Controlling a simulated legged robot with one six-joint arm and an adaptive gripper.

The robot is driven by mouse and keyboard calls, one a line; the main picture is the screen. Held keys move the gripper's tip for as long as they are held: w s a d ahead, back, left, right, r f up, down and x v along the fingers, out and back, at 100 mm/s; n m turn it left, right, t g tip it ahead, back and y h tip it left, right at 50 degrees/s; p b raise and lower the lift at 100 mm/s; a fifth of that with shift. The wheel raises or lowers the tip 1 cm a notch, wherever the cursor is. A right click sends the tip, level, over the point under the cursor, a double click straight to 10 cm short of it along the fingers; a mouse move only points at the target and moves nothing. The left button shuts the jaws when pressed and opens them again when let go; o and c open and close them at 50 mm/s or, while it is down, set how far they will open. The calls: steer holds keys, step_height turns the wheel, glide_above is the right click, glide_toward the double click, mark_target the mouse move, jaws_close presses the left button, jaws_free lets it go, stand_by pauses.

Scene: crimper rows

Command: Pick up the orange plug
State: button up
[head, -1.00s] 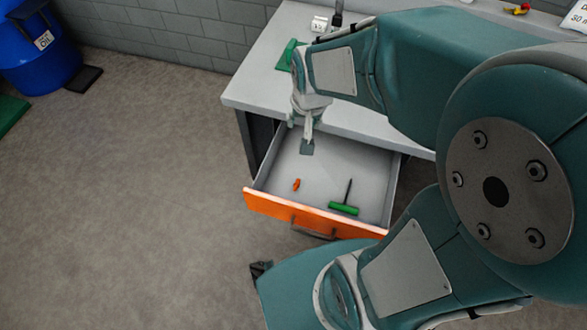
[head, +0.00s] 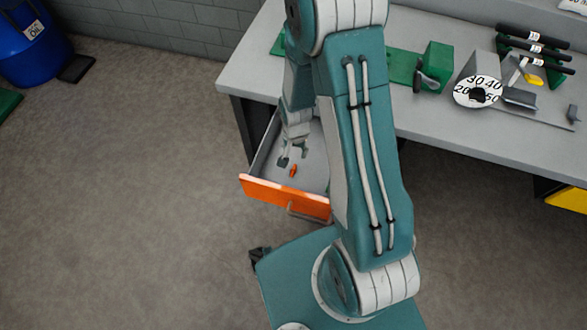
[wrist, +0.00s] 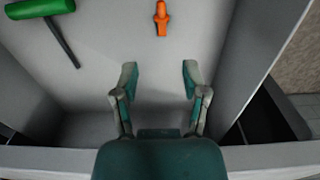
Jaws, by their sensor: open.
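The small orange plug (head: 293,170) lies on the floor of the open drawer, near its orange front. It also shows in the wrist view (wrist: 161,19) at the top middle, just beyond the fingertips and roughly in line with the gap between them. My gripper (head: 294,157) is inside the drawer area, beside the plug. In the wrist view my gripper (wrist: 157,76) is open, with nothing between its two fingers. The plug appears apart from both fingers.
A green-handled tool (wrist: 42,9) lies in the drawer left of the plug in the wrist view. The drawer's orange front (head: 285,198) and side walls surround the space. The workbench (head: 440,125) above carries a green vise (head: 436,66) and a numbered dial (head: 478,91).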

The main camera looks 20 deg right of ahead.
mark_target(294, 167)
step_height(294, 167, down, 10)
steer(key=shift+w+a+r, duration=0.1)
steer(key=shift+w+r, duration=0.05)
stand_by(0.4)
jaws_close()
